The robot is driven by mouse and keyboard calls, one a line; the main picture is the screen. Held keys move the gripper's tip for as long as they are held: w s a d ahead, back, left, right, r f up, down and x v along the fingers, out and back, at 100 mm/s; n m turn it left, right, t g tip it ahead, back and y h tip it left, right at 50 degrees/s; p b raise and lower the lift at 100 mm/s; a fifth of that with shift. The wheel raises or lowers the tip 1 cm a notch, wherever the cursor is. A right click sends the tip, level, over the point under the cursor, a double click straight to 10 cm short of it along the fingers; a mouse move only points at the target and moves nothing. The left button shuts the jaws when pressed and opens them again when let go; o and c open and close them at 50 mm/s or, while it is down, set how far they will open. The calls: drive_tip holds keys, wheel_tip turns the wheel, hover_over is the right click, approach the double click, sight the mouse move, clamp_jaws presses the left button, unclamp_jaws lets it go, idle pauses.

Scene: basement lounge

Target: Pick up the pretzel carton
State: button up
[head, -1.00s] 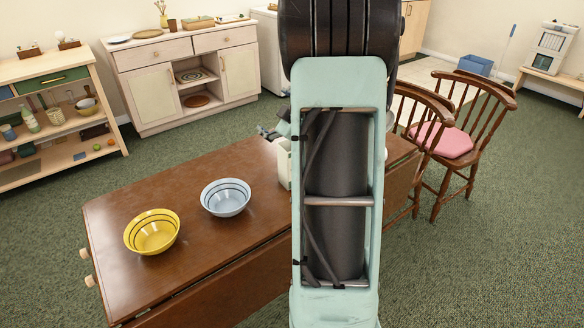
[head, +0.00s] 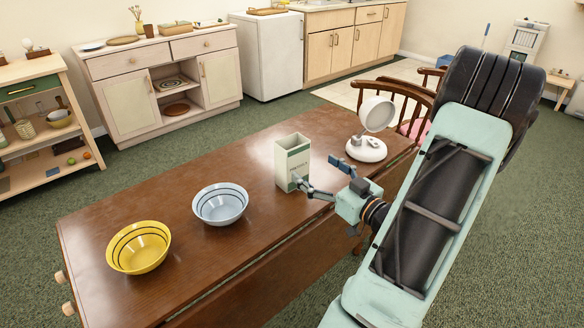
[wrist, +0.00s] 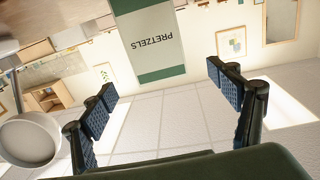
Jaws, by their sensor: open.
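The pretzel carton (head: 292,163) stands upright on the brown table, cream with green bands and an open top. In the wrist view the carton (wrist: 152,45) shows its "PRETZELS" label, beyond and between the fingertips. My gripper (head: 322,178) is open at the carton's right, near side, at about the height of its lower half. In the wrist view my gripper (wrist: 166,88) has its two blue-padded fingers wide apart with nothing between the pads. In the head view one finger tip overlaps the carton's lower edge; I cannot tell if it touches.
A white round-headed lamp or mirror (head: 375,125) stands right of the carton, close behind my gripper; it also shows in the wrist view (wrist: 30,140). A pale blue bowl (head: 220,204) and a yellow bowl (head: 139,247) sit to the left. The table (head: 190,170) is clear behind the bowls.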

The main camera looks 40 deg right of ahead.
sight(299, 156)
drive_tip(key=w, duration=0.5)
drive_tip(key=shift+w+d+f, duration=0.1)
drive_tip(key=shift+w+d, duration=0.05)
drive_tip(key=shift+d, duration=0.05)
drive_tip(key=shift+w+a+f+b, duration=0.1)
drive_tip(key=shift+w+b, duration=0.25)
drive_tip(key=shift+w, duration=1)
drive_tip(key=shift+w+f+b, duration=0.1)
drive_tip(key=shift+w+b, duration=0.2)
drive_tip(key=shift+w, duration=1.05)
drive_tip(key=shift+r, duration=0.1)
drive_tip(key=c, duration=1.2)
drive_tip(key=shift+c, duration=0.6)
drive_tip(key=shift+r, duration=0.1)
